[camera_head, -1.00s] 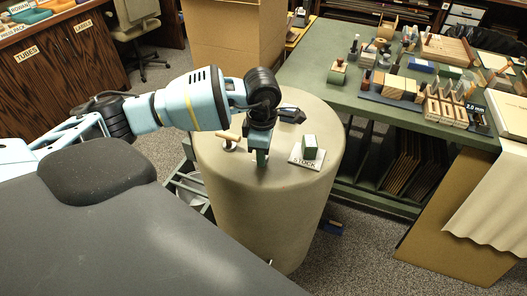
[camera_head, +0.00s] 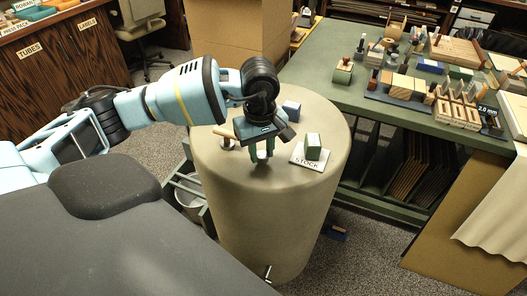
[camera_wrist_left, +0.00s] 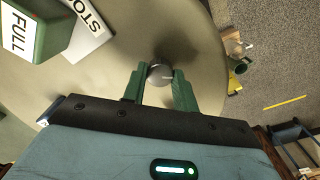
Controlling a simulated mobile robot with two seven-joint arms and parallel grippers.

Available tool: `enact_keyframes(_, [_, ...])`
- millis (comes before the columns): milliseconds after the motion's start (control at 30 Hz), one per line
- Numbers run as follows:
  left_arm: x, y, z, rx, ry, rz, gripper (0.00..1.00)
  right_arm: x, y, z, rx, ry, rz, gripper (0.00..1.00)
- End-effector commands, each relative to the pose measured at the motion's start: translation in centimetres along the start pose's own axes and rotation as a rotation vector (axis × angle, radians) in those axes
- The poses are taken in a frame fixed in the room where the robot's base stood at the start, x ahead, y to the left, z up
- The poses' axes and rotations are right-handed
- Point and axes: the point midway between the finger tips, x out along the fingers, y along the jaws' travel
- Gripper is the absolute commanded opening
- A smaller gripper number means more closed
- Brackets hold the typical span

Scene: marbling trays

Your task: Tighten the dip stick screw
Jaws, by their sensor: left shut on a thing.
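My left gripper (camera_head: 262,158) points down at the top of the beige drum (camera_head: 232,215). In the left wrist view its green fingers (camera_wrist_left: 160,80) are shut on a small round grey metal knob (camera_wrist_left: 159,73), which looks like the dip stick screw. The knob sits low over the drum top; its thread is hidden, and the fingers cover it in the head view. My right gripper is out of view.
A STOCK card (camera_head: 299,159) with a green block (camera_head: 313,146) stands right of the gripper; the block's FULL label (camera_wrist_left: 18,30) shows in the wrist view. A green workbench (camera_head: 345,105) holds many tools.

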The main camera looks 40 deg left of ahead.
Motion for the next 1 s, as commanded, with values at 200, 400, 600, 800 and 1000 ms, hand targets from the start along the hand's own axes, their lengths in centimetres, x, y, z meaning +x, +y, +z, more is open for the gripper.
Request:
enact_keyframes(200, [0.3,-0.1,-0.1,0.206,-0.004,-0.003,0.06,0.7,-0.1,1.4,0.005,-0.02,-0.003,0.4])
enact_keyframes(400, [0.3,0.0,-0.1,0.395,-0.007,-0.003,0.06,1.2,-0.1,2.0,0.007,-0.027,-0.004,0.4])
enact_keyframes(600, [0.3,0.0,-0.1,0.582,-0.011,-0.003,0.06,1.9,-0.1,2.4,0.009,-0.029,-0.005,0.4])
enact_keyframes(800, [0.3,0.0,-0.1,0.751,-0.015,-0.001,0.06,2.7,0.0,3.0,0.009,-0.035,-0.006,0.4])
enact_keyframes(1000, [0.2,0.0,-0.1,0.879,-0.017,-0.002,0.06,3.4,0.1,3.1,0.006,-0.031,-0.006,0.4])
